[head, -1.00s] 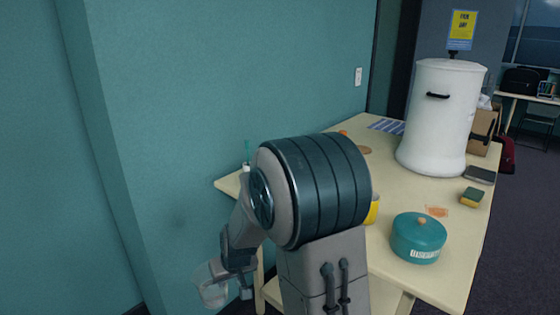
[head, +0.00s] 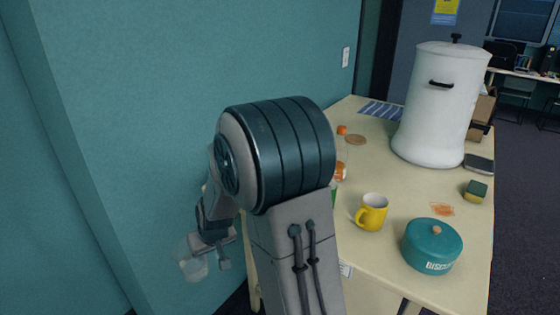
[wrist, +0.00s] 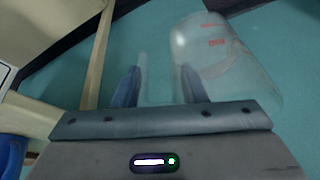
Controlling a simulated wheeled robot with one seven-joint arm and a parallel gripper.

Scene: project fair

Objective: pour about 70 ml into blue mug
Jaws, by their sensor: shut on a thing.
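My gripper (head: 212,252) is at the lower left of the head view, beside the table's left end and in front of the teal wall. It is shut on a clear measuring beaker (head: 190,262). In the wrist view the fingers (wrist: 160,87) are at the beaker's side, and the beaker (wrist: 228,70) shows red markings. Its liquid level cannot be made out. No blue mug is plain in the head view; my arm hides part of the table. A blue rounded thing (wrist: 12,155) is cut off at the wrist view's left edge; I cannot tell what it is.
The table (head: 400,185) carries a yellow mug (head: 373,213), a teal lidded tin (head: 431,248), a sponge (head: 475,191) and a big white urn (head: 437,110). An orange-filled clear container (head: 340,172) is partly behind my arm. The teal wall (head: 130,120) is close on the left.

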